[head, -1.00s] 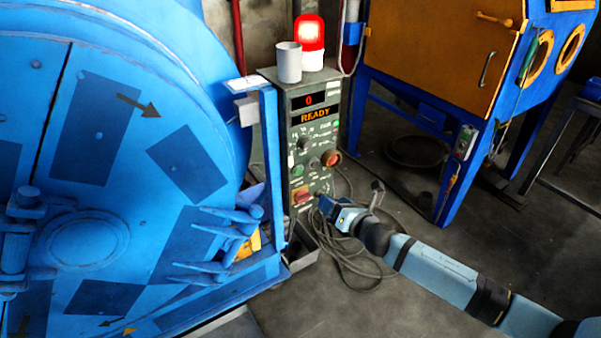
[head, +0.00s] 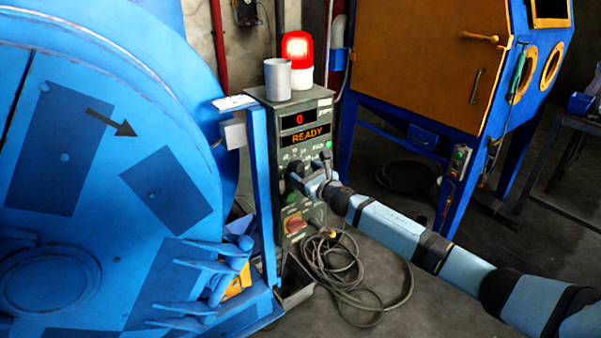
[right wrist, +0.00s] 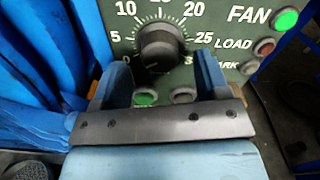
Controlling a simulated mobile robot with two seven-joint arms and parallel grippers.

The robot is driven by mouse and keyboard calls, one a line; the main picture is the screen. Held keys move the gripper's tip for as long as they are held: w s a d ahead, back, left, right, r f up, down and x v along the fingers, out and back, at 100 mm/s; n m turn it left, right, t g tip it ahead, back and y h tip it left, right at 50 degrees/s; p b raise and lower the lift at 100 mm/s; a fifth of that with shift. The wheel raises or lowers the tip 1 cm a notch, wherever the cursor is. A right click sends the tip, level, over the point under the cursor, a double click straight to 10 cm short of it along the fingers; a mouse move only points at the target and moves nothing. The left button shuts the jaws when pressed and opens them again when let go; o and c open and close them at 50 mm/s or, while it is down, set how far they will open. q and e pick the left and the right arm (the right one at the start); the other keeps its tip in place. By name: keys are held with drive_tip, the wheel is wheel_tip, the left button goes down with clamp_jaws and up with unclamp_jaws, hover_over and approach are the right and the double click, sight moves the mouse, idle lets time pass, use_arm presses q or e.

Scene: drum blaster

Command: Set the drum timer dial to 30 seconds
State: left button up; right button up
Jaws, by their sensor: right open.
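The timer dial is a black round knob (right wrist: 160,45) on the green control panel (head: 318,113). In the right wrist view its printed scale runs from 0 at lower left over the top to 25 at right, with the last number partly hidden behind a finger. A small pale mark shows low on the knob; I cannot tell its setting for sure. My right gripper (right wrist: 162,75) is open, its two blue fingers apart just below and either side of the knob, not visibly gripping it. In the head view my right gripper (head: 306,183) is at the panel front. My left gripper is not in view.
The display (head: 310,133) reads 0 and READY. A lit red beacon (head: 297,48) and a grey cup (head: 277,78) stand on the panel's top. The blue drum machine (head: 90,140) is close at left. Coiled cable (head: 335,262) lies on the floor below.

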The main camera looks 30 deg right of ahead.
drive_tip(key=shift+w+a, duration=0.2)
drive_tip(key=shift+w, duration=1.2)
drive_tip(key=c, duration=0.9)
